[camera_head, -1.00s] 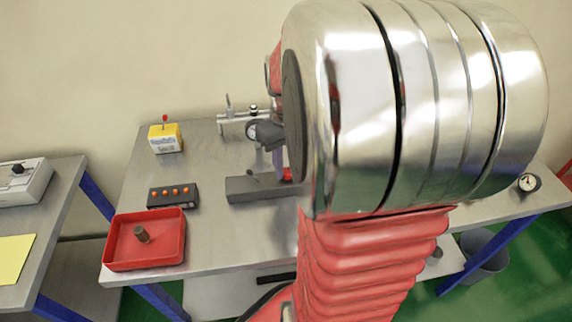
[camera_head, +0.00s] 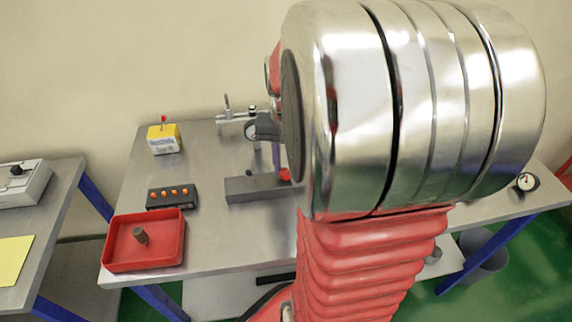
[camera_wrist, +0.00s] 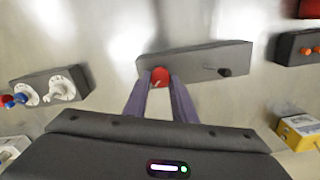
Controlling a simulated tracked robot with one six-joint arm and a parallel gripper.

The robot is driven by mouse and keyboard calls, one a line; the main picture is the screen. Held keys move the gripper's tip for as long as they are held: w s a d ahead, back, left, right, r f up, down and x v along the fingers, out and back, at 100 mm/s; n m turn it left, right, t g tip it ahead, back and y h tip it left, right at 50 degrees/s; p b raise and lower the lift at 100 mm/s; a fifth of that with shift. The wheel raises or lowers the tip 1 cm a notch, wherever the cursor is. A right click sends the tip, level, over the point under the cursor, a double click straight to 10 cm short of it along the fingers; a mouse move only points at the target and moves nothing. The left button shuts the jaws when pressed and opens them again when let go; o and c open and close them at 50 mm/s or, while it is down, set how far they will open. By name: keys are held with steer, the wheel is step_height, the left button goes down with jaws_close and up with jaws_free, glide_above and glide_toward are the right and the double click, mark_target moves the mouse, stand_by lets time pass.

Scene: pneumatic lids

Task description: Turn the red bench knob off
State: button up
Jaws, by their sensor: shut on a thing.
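The red bench knob (camera_wrist: 159,76) sits at the left end of a long grey block in the wrist view. My gripper (camera_wrist: 159,80) has its two purple fingers on either side of the knob, shut on it. A small light mark shows on the knob's top. In the head view, the red knob (camera_head: 284,174) shows at the right end of the block, beside a purple finger. My arm hides part of the gripper there.
The grey block (camera_wrist: 195,60) also carries a small black knob (camera_wrist: 224,72). A black box with orange buttons (camera_head: 172,196), a red tray (camera_head: 118,262) holding a dark cylinder, and a yellow box (camera_head: 164,139) stand to the left. A gauge (camera_head: 527,182) is at far right.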

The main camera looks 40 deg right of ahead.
mark_target(286, 171)
stand_by(0.4)
steer(key=o, duration=1.1)
steer(key=shift+c, duration=0.2)
step_height(286, 171, up, 14)
steer(key=shift+f, duration=0.15)
